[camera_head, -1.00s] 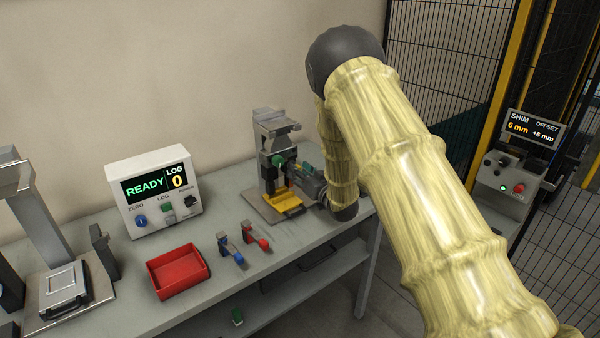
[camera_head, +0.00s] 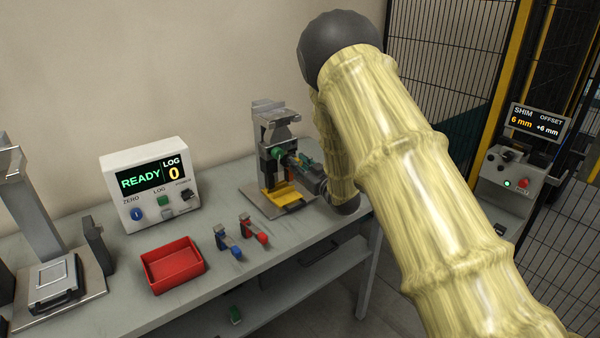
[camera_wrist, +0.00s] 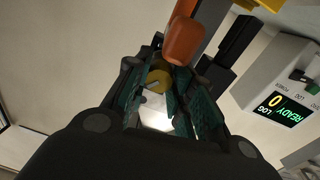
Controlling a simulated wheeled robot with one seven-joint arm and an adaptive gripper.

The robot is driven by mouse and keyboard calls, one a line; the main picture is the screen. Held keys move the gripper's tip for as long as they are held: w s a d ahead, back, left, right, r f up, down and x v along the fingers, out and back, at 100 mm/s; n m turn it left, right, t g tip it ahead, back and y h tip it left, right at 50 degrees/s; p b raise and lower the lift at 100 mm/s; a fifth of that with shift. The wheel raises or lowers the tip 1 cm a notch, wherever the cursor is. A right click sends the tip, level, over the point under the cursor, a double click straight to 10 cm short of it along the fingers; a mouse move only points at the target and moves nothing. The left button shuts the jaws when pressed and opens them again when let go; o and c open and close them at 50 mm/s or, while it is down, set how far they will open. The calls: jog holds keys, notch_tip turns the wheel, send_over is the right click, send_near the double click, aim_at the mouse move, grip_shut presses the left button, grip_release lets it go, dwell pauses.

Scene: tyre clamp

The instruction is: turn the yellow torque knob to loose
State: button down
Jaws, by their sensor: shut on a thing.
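The yellow torque knob (camera_wrist: 157,80) shows in the wrist view as a small round yellow piece with a dark slot or mark, between the green-padded fingers. My gripper (camera_wrist: 160,88) is shut on it. In the head view my gripper (camera_head: 304,164) reaches in from the right at the grey clamp fixture (camera_head: 274,120), and the knob cannot be made out there. An orange handle (camera_wrist: 184,40) is close above the fingers in the wrist view.
A display box (camera_head: 150,205) reads READY, LOG 0. A red tray (camera_head: 172,268), a blue-ended piece (camera_head: 228,243) and a red-ended piece (camera_head: 253,230) lie on the bench (camera_head: 330,222). A second station stands far left. A SHIM screen (camera_head: 535,122) stands right by the fence.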

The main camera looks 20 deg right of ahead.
jog(key=shift+f+n+b, duration=0.1)
jog(key=shift+n+b, duration=0.7)
jog(key=shift+n, duration=0.1)
jog(key=c, duration=1.2)
grip_release()
jog(key=shift+o, duration=0.2)
jog(key=v, duration=1.2)
